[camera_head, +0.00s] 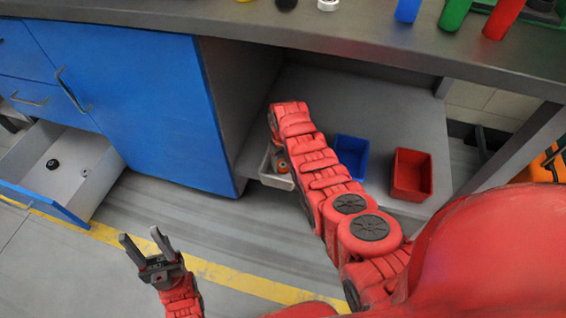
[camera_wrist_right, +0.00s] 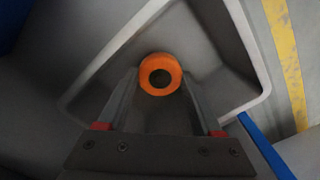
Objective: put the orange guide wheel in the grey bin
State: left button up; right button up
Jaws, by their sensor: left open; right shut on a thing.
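The orange guide wheel (camera_wrist_right: 160,61), a ring with a dark centre, is between the fingertips of my right gripper (camera_wrist_right: 160,84) in the right wrist view. The gripper is shut on it. Behind the wheel is the grey bin (camera_wrist_right: 250,48), with its pale rim around it; I cannot tell whether the wheel touches the bin. In the head view the grey bin (camera_head: 275,182) is partly hidden by my right arm, and a bit of orange (camera_head: 283,166) shows over it. My left gripper (camera_head: 139,237) is open and empty above the floor.
A blue bin (camera_head: 351,158) and a red bin (camera_head: 412,175) stand on the low shelf right of the grey one. A blue cabinet (camera_head: 130,95) is at the left, with an open drawer (camera_head: 55,185) holding a dark round part. The workbench top (camera_head: 400,45) overhangs the shelf.

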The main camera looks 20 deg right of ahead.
jog(key=shift+f, duration=0.1)
jog(key=o, duration=1.4)
